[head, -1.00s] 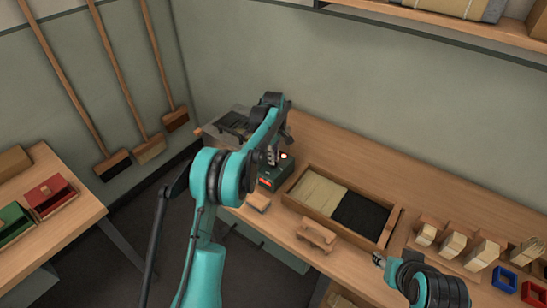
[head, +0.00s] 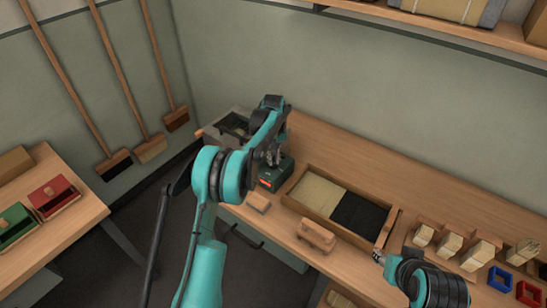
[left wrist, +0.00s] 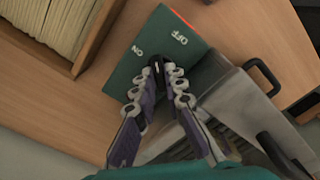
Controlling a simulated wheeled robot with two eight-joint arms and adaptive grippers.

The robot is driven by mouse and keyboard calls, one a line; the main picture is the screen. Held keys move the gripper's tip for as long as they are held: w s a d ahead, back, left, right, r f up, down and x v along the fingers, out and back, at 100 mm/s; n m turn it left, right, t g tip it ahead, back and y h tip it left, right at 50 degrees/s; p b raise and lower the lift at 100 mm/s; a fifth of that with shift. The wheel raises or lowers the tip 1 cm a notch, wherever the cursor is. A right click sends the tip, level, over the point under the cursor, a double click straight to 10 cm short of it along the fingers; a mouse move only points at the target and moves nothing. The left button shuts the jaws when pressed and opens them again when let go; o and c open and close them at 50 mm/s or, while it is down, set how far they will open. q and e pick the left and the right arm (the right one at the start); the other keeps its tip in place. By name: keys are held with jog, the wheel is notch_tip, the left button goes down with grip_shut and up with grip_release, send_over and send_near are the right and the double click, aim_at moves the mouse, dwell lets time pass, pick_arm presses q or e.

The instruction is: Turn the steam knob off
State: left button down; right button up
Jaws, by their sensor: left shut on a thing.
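The dark green control box (head: 275,180) with an orange-lit front stands on the bench beside the grey metal steamer (head: 228,132). In the left wrist view the green panel (left wrist: 160,40) carries the words ON and OFF. The small black steam knob (left wrist: 157,62) sits between these words. My left gripper (left wrist: 160,74) is shut on the knob, its fingertips covering much of it, so its exact pointing is unclear. In the head view the left gripper (head: 272,156) is over the box. My right gripper (head: 379,257) is at the bench's front edge; its jaws are too small to read.
A wooden tray (head: 302,208) with pale and black bristles lies right of the box. Wooden blocks (head: 316,236) sit near the front edge. Brush blocks (head: 472,255) and blue and red bins (head: 531,292) are at the right. The steamer's handle (left wrist: 262,76) is close to the left gripper.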

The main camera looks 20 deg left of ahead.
pick_arm(q)
jog(key=m, duration=0.5)
jog(key=shift+m+p, duration=0.3)
jog(key=shift+p, duration=0.1)
jog(key=shift+m, duration=2.2)
jog(key=c, duration=1.6)
grip_release()
